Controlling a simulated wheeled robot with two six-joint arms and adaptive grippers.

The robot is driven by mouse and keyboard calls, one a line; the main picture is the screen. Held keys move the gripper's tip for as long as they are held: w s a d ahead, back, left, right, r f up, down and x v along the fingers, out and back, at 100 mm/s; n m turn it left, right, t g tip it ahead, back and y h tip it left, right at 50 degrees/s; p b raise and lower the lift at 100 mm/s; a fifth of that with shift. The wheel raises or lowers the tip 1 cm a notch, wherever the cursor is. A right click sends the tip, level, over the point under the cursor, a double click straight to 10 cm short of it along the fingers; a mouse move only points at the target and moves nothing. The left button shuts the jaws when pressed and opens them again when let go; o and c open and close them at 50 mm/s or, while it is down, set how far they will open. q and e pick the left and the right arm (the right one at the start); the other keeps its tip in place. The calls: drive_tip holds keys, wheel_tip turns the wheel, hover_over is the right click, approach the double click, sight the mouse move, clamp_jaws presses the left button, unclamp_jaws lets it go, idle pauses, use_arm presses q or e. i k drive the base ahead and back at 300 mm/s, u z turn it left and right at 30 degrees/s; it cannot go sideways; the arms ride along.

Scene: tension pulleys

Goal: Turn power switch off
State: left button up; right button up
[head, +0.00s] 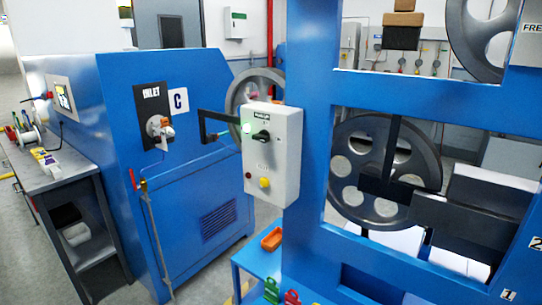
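A grey control box (272,155) is mounted on the blue machine frame near the middle of the head view. On its front is a black rotary switch (262,135) with a dark label above it. The knob's exact setting is too small to tell. A yellow button (264,182) sits lower on the box. Neither of my grippers is in view.
A blue cabinet (215,175) with an inlet valve stands left of the box. A grey bench (60,175) holds tools at far left. Large pulley wheels (425,150) stand right.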

sight(263, 137)
drive_tip(key=k, duration=1.1)
drive_tip(key=z, duration=1.05)
drive_tip(key=i, duration=0.8)
drive_tip(key=u, duration=0.55)
drive_tip(key=i, duration=0.55)
drive_tip(key=u, duration=0.6)
